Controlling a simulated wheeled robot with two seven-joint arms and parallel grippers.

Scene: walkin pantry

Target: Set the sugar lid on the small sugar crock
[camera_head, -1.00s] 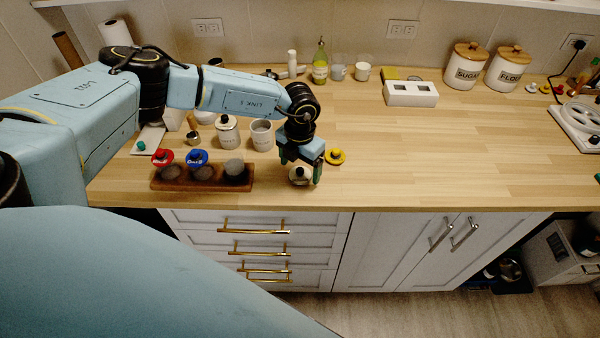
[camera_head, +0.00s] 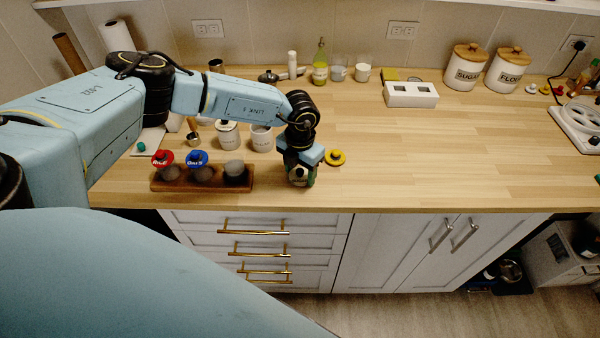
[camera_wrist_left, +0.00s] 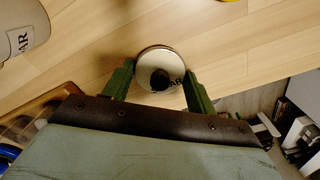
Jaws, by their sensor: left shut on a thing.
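The sugar lid is a round white disc with a black knob and letters ending in "AR"; it shows in the wrist view (camera_wrist_left: 151,62) and at the counter's front in the head view (camera_head: 299,174). My left gripper (camera_head: 301,178) points down over it, its green fingers shut on the lid from two sides. The fingers also show in the wrist view (camera_wrist_left: 158,84). Whether the lid still touches the counter is unclear. The small sugar crock (camera_head: 262,139) stands open, behind and left of the gripper; its "AR" label shows in the wrist view (camera_wrist_left: 30,40).
A lidded crock (camera_head: 228,136) stands left of the open one. A wooden rack (camera_head: 210,183) with red and blue lids lies left of the gripper. A yellow lid (camera_head: 336,158) lies just right of it. Large sugar (camera_head: 464,70) and flour canisters (camera_head: 507,73) stand far right. The counter's middle is clear.

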